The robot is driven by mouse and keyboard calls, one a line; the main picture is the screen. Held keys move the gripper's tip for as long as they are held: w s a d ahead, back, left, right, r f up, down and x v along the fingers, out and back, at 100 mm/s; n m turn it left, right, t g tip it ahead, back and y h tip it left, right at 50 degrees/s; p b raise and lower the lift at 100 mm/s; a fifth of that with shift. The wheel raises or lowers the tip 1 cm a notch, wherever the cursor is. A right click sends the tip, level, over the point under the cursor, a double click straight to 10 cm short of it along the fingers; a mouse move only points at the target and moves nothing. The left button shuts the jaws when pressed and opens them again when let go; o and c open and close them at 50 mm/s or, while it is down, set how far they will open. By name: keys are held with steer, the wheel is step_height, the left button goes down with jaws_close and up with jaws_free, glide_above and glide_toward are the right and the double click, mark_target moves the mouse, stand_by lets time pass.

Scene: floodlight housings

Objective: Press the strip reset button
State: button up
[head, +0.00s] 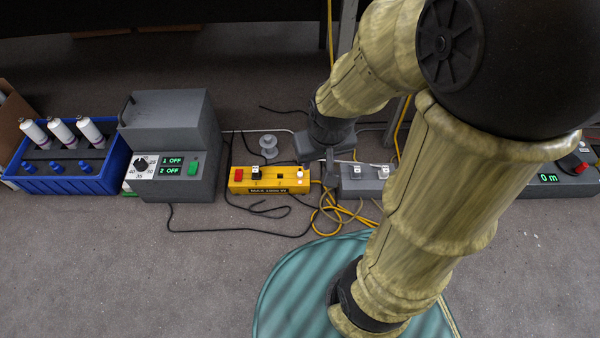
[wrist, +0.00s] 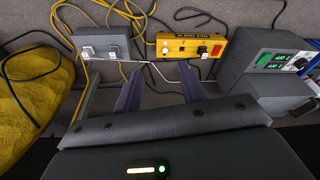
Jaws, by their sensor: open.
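A yellow power strip (head: 268,188) lies on the floor left of my gripper in the head view, and also at the top middle of the wrist view (wrist: 186,44). It has a red switch (head: 238,175) at its left end, a plug with a white top (head: 256,171), and a small white round knob or button (head: 300,174) at its right end. I cannot tell for sure which is the reset button. My gripper (head: 331,158) is apart from the strip, to its right, and empty. Its two fingers (wrist: 160,90) stand apart in the wrist view.
A grey strip with white plugs (head: 364,182) lies right of the yellow one. Yellow and black cords (head: 345,215) spread in front; a pale cable passes near my fingers. A grey control box (head: 175,140) and a blue bin (head: 60,181) stand left. A grey spool (head: 268,148) stands behind.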

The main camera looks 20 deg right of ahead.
jaws_close()
stand_by(1.4)
